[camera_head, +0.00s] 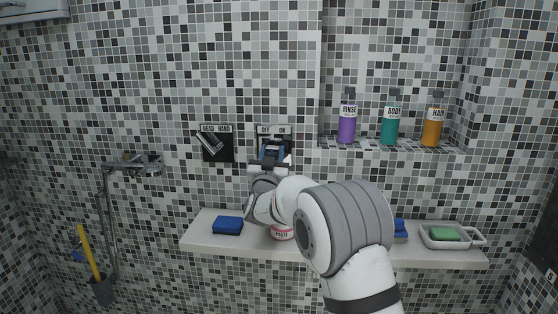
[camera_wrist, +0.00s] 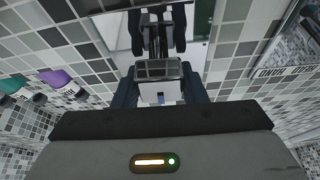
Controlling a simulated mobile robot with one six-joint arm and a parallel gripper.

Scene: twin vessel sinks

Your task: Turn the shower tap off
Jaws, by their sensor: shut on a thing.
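The tap plate (camera_head: 287,132), marked OFF and ON, is on the mosaic wall near the middle of the head view. My gripper (camera_head: 271,153) is in front of it with dark blue fingers. It is shut on the shower tap's lever; in the wrist view the grey lever (camera_wrist: 158,70) sits between the two fingers. My gripper and arm hide most of the tap in the head view, so the lever's exact angle cannot be told. In the wrist view, a shiny surface beyond the fingers appears to mirror them.
A second lever (camera_head: 210,141) on a dark plate is just left of the tap. Below, a white shelf (camera_head: 200,238) holds a blue sponge (camera_head: 228,225), a jar (camera_head: 282,233) and a soap dish (camera_head: 470,243). Bottles stand on the upper right ledge (camera_head: 400,147). A hand shower (camera_head: 140,165) hangs left.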

